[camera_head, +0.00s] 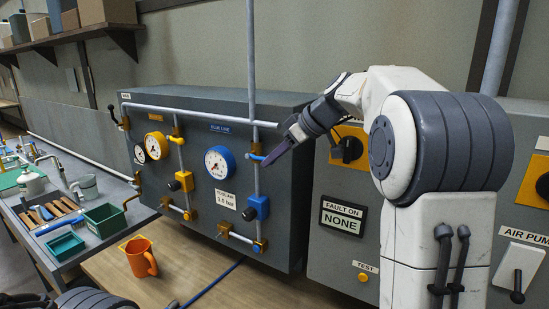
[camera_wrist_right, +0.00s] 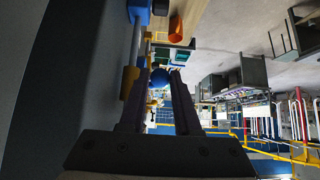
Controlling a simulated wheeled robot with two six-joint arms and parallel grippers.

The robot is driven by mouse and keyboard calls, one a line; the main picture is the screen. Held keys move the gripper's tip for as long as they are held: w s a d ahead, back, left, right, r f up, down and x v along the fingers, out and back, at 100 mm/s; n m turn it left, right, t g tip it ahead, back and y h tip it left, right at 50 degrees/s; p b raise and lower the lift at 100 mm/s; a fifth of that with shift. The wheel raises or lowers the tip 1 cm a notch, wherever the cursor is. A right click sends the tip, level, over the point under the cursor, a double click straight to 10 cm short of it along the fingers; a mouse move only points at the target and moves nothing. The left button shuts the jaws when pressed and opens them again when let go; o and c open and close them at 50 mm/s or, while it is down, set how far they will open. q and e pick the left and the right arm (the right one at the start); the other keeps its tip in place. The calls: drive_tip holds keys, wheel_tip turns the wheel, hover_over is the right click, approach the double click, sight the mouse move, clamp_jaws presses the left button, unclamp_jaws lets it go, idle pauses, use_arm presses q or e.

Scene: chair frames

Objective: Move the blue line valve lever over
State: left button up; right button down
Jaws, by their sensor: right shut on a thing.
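The grey panel box (camera_head: 190,97) carries a BLUE LINE label (camera_head: 220,129), with a blue-rimmed gauge (camera_head: 220,162) below it. The blue valve lever (camera_head: 254,157) sits on the grey pipe to the right of that gauge. My right gripper (camera_head: 268,158) reaches in from the right, its fingers at the lever. In the right wrist view the lever's round blue end (camera_wrist_right: 160,77) shows between the fingers (camera_wrist_right: 162,85), which are shut on it. The fingers and arm hide part of the lever. My left gripper does not show.
A yellow-rimmed gauge (camera_head: 156,146) is on the left of the panel. A blue fitting with a black knob (camera_head: 258,208) is below the lever. An orange mug (camera_head: 139,257) and green bins (camera_head: 104,219) are lower left.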

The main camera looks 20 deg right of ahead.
drive_tip(key=shift+w+r+p, duration=0.15)
drive_tip(key=shift+r+p, duration=0.2)
drive_tip(key=shift+r, duration=0.55)
drive_tip(key=shift+w+a+r+p, duration=0.15)
drive_tip(key=shift+a+r+p, duration=0.05)
drive_tip(key=shift+r+p, duration=0.3)
drive_tip(key=shift+w+a+r+p, duration=0.15)
drive_tip(key=shift+r+p, duration=0.2)
drive_tip(key=shift+r, duration=0.15)
drive_tip(key=shift+w+a+r+p, duration=0.25)
drive_tip(key=shift+w+r+p, duration=0.15)
drive_tip(key=shift+r+p, duration=0.3)
drive_tip(key=shift+w+a+r, duration=0.15)
drive_tip(key=shift+w+a, duration=0.05)
